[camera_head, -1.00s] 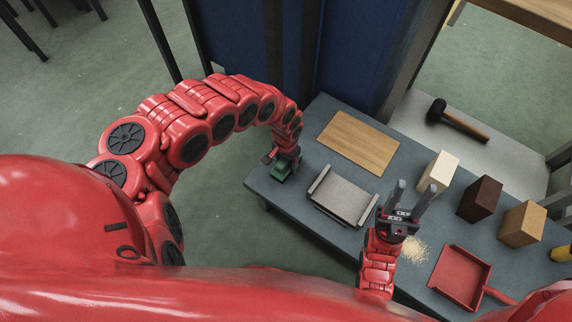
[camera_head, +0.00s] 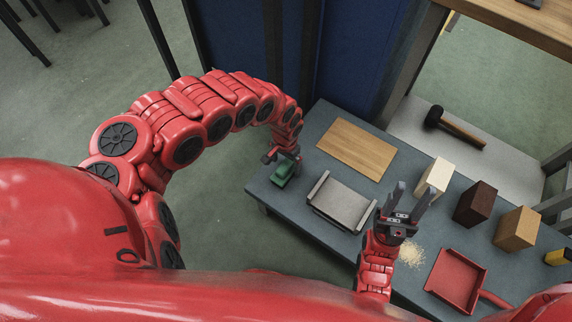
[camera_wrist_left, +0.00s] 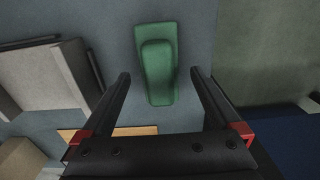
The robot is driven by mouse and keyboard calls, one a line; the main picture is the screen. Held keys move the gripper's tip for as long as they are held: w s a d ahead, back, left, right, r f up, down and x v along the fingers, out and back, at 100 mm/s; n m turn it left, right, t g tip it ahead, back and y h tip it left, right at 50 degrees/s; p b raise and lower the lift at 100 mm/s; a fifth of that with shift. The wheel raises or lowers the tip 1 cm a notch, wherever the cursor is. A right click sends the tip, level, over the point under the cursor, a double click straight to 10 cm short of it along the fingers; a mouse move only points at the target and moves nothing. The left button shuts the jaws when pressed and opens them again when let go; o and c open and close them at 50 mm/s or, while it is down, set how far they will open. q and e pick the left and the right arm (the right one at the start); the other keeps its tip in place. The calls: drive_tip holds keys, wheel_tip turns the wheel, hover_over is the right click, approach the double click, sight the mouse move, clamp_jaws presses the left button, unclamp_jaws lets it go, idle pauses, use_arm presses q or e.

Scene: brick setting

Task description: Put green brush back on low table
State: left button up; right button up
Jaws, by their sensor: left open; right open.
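The green brush (camera_head: 283,173) lies on the low table (camera_head: 311,240) near its left end. In the left wrist view the green brush (camera_wrist_left: 157,65) lies on the grey table top, with its near end between the fingers. My left gripper (camera_head: 284,157) is open above the brush, and in the left wrist view my left gripper (camera_wrist_left: 160,82) has a finger on each side, apart from it. My right gripper (camera_head: 409,197) is open and empty over the table, pointing up in the picture.
A grey tray-like holder (camera_head: 341,203) and a wooden board (camera_head: 357,148) are beside the brush. Cream (camera_head: 435,177), dark brown (camera_head: 475,203) and tan (camera_head: 516,229) blocks, a red dustpan (camera_head: 456,280) and crumbs (camera_head: 411,252) are to the right. A mallet (camera_head: 455,128) lies on a grey surface behind.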

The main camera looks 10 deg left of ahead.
sight(286, 165)
use_arm(q)
wheel_tip(286, 165, up, 8)
drive_tip(key=p, duration=0.4)
drive_tip(key=shift+s+p, duration=0.15)
drive_tip(key=shift+p, duration=0.2)
